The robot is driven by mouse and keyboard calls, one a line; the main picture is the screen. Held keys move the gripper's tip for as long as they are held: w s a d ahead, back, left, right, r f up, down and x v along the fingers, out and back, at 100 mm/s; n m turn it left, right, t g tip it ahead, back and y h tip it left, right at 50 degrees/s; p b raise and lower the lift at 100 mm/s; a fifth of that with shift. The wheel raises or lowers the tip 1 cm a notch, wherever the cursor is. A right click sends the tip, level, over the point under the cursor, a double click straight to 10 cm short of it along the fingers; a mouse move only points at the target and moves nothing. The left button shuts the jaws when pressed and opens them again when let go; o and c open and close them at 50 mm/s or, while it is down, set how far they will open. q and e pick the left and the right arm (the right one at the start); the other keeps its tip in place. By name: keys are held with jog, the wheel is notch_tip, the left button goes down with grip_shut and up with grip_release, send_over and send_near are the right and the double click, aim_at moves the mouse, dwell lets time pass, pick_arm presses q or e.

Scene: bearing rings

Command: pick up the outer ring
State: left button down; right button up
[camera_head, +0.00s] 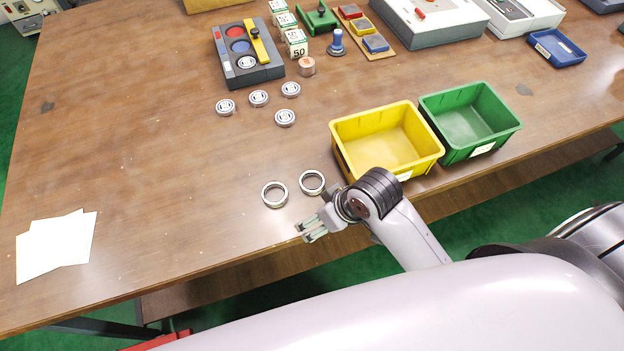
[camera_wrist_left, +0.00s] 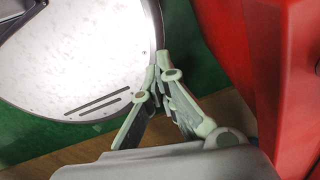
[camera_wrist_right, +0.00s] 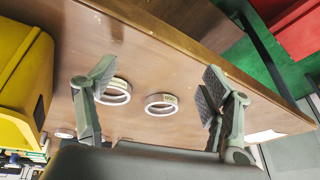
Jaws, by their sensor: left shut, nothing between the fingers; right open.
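Two plain open metal rings lie flat on the table near its front edge, a left ring (camera_head: 274,194) and a right ring (camera_head: 312,182). My right gripper (camera_head: 308,230) is open and empty, just in front of the right ring and over the table's front edge. In the right wrist view both rings show between the open fingers (camera_wrist_right: 160,90), one ring (camera_wrist_right: 117,92) by the left finger and the other (camera_wrist_right: 161,104) near the middle. My left gripper (camera_wrist_left: 160,70) shows only in its own wrist view, shut and empty, away from the rings.
A yellow bin (camera_head: 345,136) and a green bin (camera_head: 470,118) stand right of the rings. Several bearings (camera_head: 258,98) lie farther back, beside a grey tray (camera_head: 262,75). White papers (camera_head: 56,245) lie at the left.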

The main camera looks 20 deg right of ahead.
jog(key=w+a+r+n, duration=0.1)
jog(key=w+a+r, duration=0.1)
jog(key=w+a+r+n+g+y, duration=0.1)
jog(key=w+a+r+n, duration=0.1)
jog(key=w+a, duration=0.1)
jog(key=shift+r, duration=0.3)
notch_tip(320, 180, up, 3)
jog(key=w+n+g, duration=0.1)
jog(key=w+n, duration=0.1)
notch_tip(320, 180, up, 7)
jog(key=n+g+h, duration=0.1)
jog(key=g+h, duration=0.1)
jog(key=h, duration=0.2)
send_over(312, 181)
notch_tip(312, 181, down, 12)
jog(key=shift+a+r+p, duration=0.1)
jog(key=shift+r+p, duration=0.05)
jog(key=shift+p, duration=0.85)
notch_tip(312, 181, down, 4)
jog(key=shift+f+p, duration=0.1)
jog(key=shift+p, duration=0.5)
jog(key=shift+f, duration=0.45)
pick_arm(q)
jog(key=shift+w+d+r, duration=0.1)
jog(key=shift+w+r, duration=0.15)
jog(key=shift+r, duration=0.55)
jog(key=shift+w+r, duration=0.25)
jog(key=shift+r, duration=0.55)
pick_arm(e)
jog(key=c, duration=1.3)
